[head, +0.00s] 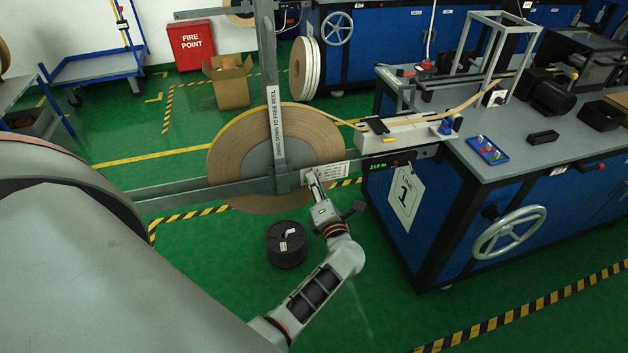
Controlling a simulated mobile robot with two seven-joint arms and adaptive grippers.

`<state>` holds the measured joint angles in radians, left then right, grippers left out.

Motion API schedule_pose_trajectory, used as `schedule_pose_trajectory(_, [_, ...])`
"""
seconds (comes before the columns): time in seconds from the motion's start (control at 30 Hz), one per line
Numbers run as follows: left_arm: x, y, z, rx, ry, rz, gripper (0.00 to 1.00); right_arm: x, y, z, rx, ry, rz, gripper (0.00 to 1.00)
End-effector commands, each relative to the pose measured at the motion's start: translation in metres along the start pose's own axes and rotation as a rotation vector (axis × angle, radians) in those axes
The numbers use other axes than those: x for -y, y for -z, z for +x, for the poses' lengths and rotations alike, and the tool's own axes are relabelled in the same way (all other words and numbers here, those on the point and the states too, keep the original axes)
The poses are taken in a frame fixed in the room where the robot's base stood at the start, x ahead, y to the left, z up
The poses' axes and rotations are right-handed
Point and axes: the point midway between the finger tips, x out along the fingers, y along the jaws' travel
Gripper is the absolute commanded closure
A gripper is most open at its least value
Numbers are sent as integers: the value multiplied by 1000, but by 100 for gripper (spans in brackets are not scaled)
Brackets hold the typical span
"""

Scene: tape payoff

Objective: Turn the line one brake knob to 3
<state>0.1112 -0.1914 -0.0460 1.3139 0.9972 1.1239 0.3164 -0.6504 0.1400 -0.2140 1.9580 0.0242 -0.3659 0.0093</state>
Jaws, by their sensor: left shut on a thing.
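The line one tape reel (232,142) is a large tan disc on a grey stand, beside the blue machine with a "1" sign (406,198). My left gripper (313,178) reaches up from below to the reel's right side, near a small white label plate (333,171). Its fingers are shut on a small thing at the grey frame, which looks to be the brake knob. The fingers hide the knob, so its setting cannot be read. My right gripper is not in view.
A grey upright (275,125) with "swing down to free reel" lettering crosses the reel. A black spool (287,245) stands on the floor beside my left forearm. A handwheel (509,232) sticks out of the blue machine (390,215). Green floor is clear at the front.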

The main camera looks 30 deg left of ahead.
Motion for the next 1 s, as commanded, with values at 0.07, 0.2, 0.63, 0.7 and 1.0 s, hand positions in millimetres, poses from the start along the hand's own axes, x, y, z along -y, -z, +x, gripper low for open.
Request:
schedule_pose_trajectory(0.07, [-1, -1, 0, -2, 1, 40, 100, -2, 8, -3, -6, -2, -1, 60])
schedule_pose_trajectory(0.2, [0, -1, 0, -3, 1, 94, 100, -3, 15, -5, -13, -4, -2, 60])
schedule_pose_trajectory(0.63, [1, 0, 0, -3, 0, 144, 100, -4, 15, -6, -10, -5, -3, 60])
schedule_pose_trajectory(0.7, [1, 0, 0, -2, 0, 144, 100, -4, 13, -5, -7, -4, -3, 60])
schedule_pose_trajectory(1.0, [1, 0, 0, -2, 0, 143, 64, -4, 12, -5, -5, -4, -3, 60])
